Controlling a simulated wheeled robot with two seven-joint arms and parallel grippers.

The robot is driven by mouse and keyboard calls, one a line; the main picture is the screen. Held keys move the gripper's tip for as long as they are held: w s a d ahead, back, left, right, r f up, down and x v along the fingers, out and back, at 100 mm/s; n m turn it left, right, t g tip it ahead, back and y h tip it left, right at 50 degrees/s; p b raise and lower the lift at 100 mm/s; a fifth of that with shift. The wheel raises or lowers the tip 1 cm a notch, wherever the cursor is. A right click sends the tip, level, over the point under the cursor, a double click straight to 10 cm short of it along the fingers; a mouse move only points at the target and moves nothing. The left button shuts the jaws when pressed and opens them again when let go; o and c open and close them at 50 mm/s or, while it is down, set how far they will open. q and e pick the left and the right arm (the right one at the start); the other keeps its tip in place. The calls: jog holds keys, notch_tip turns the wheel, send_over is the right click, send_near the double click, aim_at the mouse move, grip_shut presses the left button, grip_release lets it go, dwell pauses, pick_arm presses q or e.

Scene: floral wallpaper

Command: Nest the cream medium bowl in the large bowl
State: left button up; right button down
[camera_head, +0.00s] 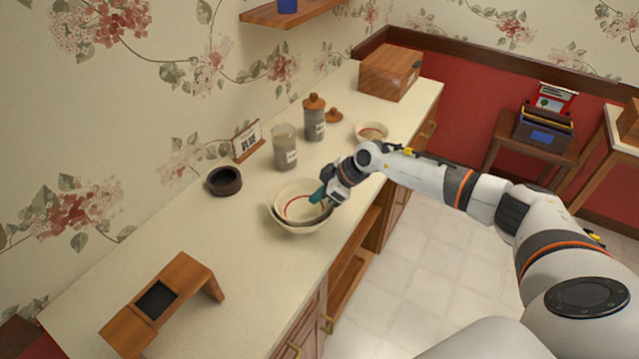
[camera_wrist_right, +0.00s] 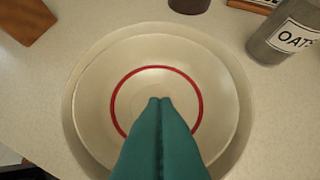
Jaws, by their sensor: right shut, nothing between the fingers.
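The cream medium bowl (camera_head: 288,198), with a red ring inside, sits within the large bowl (camera_head: 278,225) on the counter. In the right wrist view, the rim of the medium bowl (camera_wrist_right: 95,90) lies inside the wider rim of the large bowl (camera_wrist_right: 69,115), with a narrow uneven gap between them. My right gripper (camera_head: 318,196) is over the right side of the bowls. Its teal fingers (camera_wrist_right: 160,101) are shut together with nothing between them, and they hide part of the medium bowl. My left gripper is not in view.
A small bowl (camera_head: 372,132) stands farther back. A dark round dish (camera_head: 224,181), an oats jar (camera_head: 285,150), a lidded jar (camera_head: 314,120) and a small sign (camera_head: 247,141) line the wall side. A wooden stand (camera_head: 160,298) is at the front; a wooden box (camera_head: 391,72) is at the far end.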

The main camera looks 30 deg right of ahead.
jog(key=shift+s+d+r, duration=0.15)
jog(key=shift+s+d, duration=0.75)
jog(key=shift+w, duration=0.1)
jog(key=shift+a, duration=0.1)
jog(key=shift+s+d+r+p, duration=0.15)
jog(key=shift+s+d+p, duration=0.45)
jog(key=shift+p, duration=0.65)
jog(key=shift+d, duration=0.2)
jog(key=shift+f, duration=0.2)
